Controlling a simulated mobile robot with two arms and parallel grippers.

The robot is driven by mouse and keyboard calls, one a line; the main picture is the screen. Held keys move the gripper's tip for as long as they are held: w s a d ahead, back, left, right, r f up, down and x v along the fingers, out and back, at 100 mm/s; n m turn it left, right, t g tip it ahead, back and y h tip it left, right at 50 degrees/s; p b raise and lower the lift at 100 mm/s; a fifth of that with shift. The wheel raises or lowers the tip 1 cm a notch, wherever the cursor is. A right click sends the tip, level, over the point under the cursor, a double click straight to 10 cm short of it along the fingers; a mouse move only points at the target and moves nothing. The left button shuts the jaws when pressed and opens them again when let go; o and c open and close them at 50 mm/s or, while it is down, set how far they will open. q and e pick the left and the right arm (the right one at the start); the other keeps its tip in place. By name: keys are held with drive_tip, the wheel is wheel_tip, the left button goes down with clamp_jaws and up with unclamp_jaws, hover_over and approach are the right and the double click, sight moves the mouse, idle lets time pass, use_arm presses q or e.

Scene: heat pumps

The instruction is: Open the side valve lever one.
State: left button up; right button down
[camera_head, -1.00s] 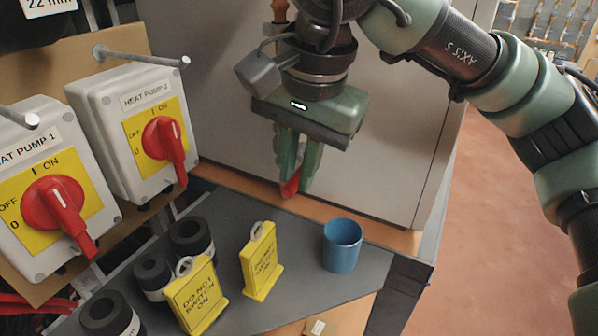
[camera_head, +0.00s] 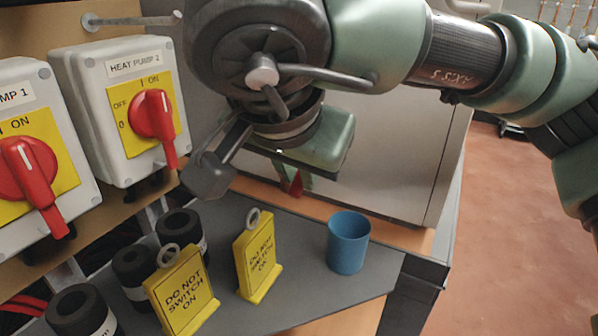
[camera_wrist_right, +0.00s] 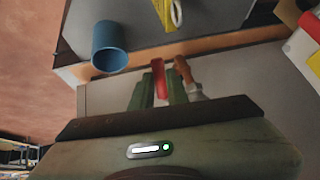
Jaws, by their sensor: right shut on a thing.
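The red side valve lever (camera_head: 297,184) shows at the front of the grey cabinet, above the bench's back edge; most of it is hidden by my right gripper. My right gripper (camera_head: 290,182) is shut on this lever. In the right wrist view the red lever (camera_wrist_right: 159,77) sits between the green fingers (camera_wrist_right: 158,92). An orange-brown pipe or valve part (camera_wrist_right: 184,72) is close beside the fingers there. The valve body is hidden in the head view. My left gripper is not in view.
A blue cup (camera_head: 348,243) and two yellow "do not switch on" signs (camera_head: 258,258) stand on the dark bench mat, near several black rings (camera_head: 180,228). Two switch boxes with red knobs (camera_head: 153,114) are at the left. Open floor lies right.

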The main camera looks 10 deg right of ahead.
drive_tip(key=shift+f, duration=0.1)
drive_tip(key=c, duration=1.4)
unclamp_jaws()
drive_tip(key=b+v, duration=0.1)
drive_tip(key=v, duration=0.7)
drive_tip(key=shift+c, duration=0.3)
